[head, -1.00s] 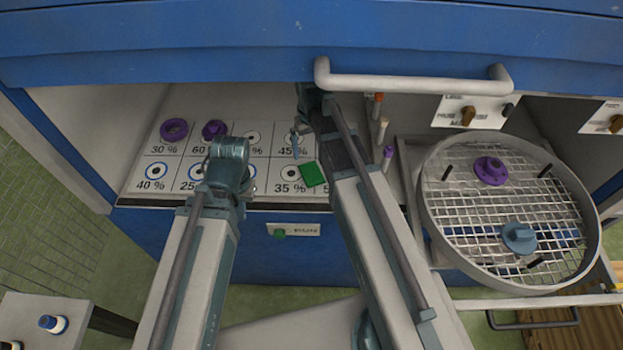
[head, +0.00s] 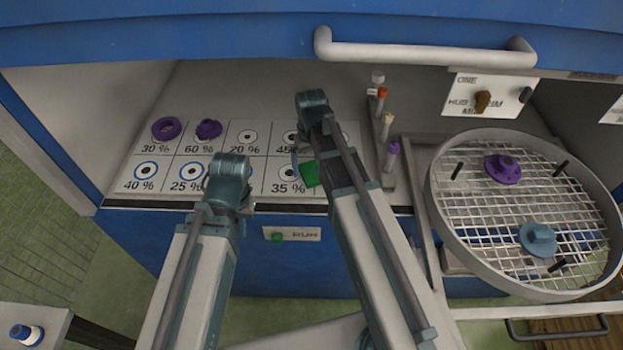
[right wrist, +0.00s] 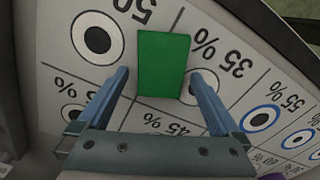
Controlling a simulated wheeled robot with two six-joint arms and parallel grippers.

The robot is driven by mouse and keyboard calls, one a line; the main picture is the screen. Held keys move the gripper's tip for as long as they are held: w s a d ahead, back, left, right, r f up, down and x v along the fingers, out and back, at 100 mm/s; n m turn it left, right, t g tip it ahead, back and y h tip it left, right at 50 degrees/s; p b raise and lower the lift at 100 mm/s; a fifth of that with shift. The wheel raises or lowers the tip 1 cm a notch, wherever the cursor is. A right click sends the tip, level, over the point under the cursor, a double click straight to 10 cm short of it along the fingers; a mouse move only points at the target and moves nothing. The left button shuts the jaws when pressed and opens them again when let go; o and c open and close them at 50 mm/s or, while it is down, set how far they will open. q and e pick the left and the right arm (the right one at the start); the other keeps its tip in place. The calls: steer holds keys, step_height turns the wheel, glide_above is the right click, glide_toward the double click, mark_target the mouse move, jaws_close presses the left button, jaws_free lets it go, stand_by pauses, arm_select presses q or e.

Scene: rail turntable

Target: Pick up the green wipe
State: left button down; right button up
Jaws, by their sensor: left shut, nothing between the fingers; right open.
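The green wipe (head: 309,174) is a small flat green rectangle on the marked panel near the 35 % spot, partly hidden by my right arm in the head view. In the right wrist view the green wipe (right wrist: 163,65) shows whole, overlapping the panel's lines beside the 35 % ring. My right gripper (right wrist: 160,78) is open there, with one fingertip on each side of the wipe in the picture; contact cannot be told. In the head view my right gripper (head: 300,165) is mostly behind its arm. My left gripper (head: 238,205) is shut and empty over the panel's front edge, its fingers largely hidden.
Several capped tubes (head: 391,155) stand just right of my right arm. A round mesh turntable (head: 485,221) with a purple and a blue piece is at the right. A white handle bar (head: 425,52) hangs above.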

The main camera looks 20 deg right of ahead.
steer(key=shift+f, duration=0.45)
arm_select(q)
steer(key=shift+f, duration=0.3)
arm_select(e)
steer(key=shift+r, duration=0.15)
steer(key=c, duration=1.4)
steer(key=shift+o, duration=0.2)
arm_select(q)
steer(key=shift+r, duration=0.15)
arm_select(e)
steer(key=shift+r, duration=0.15)
